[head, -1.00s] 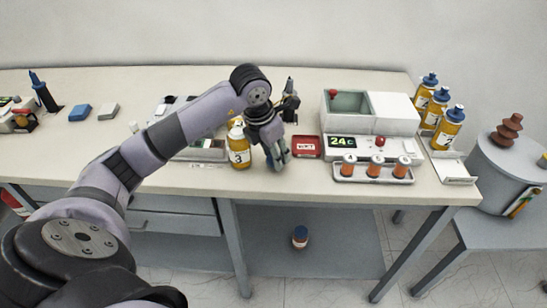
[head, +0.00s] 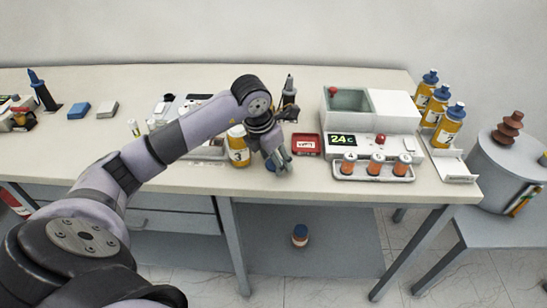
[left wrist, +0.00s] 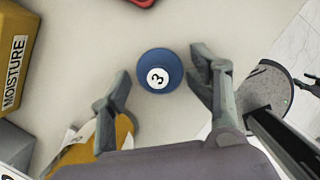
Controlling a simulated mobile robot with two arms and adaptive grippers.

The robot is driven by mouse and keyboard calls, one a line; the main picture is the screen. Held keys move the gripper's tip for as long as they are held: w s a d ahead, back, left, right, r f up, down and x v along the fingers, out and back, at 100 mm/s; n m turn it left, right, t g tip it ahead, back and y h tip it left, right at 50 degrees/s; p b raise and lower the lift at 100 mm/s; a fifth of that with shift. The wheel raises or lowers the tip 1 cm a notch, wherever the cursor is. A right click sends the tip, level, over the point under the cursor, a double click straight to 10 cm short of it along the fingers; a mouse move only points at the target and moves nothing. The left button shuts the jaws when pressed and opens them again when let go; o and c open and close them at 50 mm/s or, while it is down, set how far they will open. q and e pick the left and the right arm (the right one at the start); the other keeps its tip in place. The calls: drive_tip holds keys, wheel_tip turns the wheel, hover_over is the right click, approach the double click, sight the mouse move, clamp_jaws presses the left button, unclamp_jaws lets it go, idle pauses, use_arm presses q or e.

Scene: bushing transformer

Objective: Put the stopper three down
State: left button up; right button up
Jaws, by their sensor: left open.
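The blue stopper (left wrist: 159,71), with a white label reading 3, sits on the tabletop. In the left wrist view it lies between the spread fingers of my left gripper (left wrist: 162,68), with gaps on both sides. In the head view the stopper (head: 270,164) is partly hidden beside my left gripper (head: 281,165). The yellow bottle marked 3 (head: 238,154) stands just left of it without a blue cap; it is partly visible in the wrist view (left wrist: 84,152).
A red tray (head: 305,145) lies right of the gripper. The heater unit (head: 345,156) with a rack of small orange-brown bottles (head: 376,168) stands farther right. Capped yellow bottles (head: 446,128) are at the far right. The table's front edge (head: 300,194) is close.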

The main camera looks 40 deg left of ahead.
use_arm(q)
drive_tip(key=shift+r+p, duration=0.55)
drive_tip(key=b+v, duration=0.1)
drive_tip(key=v, duration=1)
drive_tip(key=shift+r, duration=0.4)
drive_tip(key=shift+s+f, duration=0.15)
drive_tip(key=shift+s, duration=0.1)
